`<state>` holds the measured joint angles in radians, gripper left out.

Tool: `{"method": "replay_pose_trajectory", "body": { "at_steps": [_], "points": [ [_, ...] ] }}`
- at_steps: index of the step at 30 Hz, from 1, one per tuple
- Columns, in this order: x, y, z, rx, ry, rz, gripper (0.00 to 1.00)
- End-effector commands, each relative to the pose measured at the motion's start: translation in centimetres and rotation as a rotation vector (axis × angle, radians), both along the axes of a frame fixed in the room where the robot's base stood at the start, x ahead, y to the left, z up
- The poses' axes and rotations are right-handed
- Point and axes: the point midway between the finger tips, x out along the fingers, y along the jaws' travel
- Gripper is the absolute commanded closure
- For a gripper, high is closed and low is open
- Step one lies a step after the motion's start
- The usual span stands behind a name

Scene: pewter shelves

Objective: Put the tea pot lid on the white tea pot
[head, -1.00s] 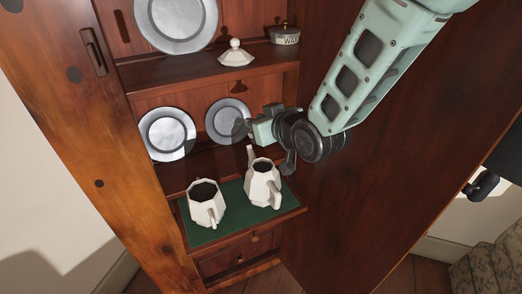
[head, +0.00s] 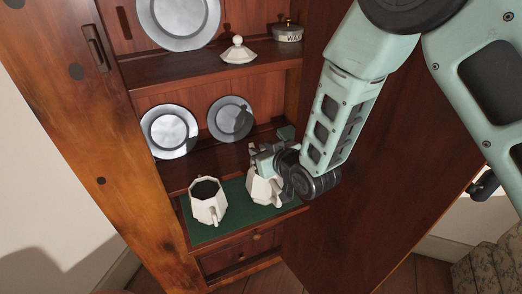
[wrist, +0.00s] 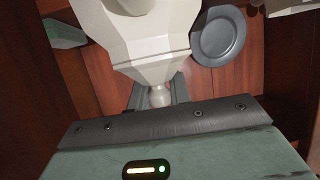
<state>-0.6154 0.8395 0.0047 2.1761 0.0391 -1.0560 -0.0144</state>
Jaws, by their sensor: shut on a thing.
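A white faceted tea pot (head: 262,190) stands at the right of the green-topped ledge, partly hidden by my gripper (head: 262,156). In the wrist view its pale faceted body (wrist: 150,45) fills the top centre. A small rounded white end (wrist: 160,96) sits between the fingers of my gripper (wrist: 160,102), which is shut on it. It looks like part of the pot, but I cannot tell which part. A white lid-shaped piece with a knob (head: 238,51) rests on the upper shelf, away from my gripper.
A second white pot (head: 207,203), open-topped, stands left of the first on the green surface (head: 235,220). Grey plates (head: 169,131) lean at the back. A round tin (head: 287,33) sits on the upper shelf. The open cabinet door (head: 370,190) bounds the right side.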

Motion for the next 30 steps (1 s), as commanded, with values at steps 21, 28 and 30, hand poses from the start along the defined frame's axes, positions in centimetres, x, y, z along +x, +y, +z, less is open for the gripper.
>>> {"method": "replay_pose_trajectory", "body": {
  "at_steps": [21, 28, 30],
  "points": [
    [-1.9, -1.3, 0.9, 0.0, 0.001, 0.0, 0.59],
    [-5.7, -3.8, 2.8, 0.0, 0.001, 0.0, 0.59],
    [-6.7, -4.5, 3.3, 0.0, 0.001, 0.0, 0.59]
  ]
}}
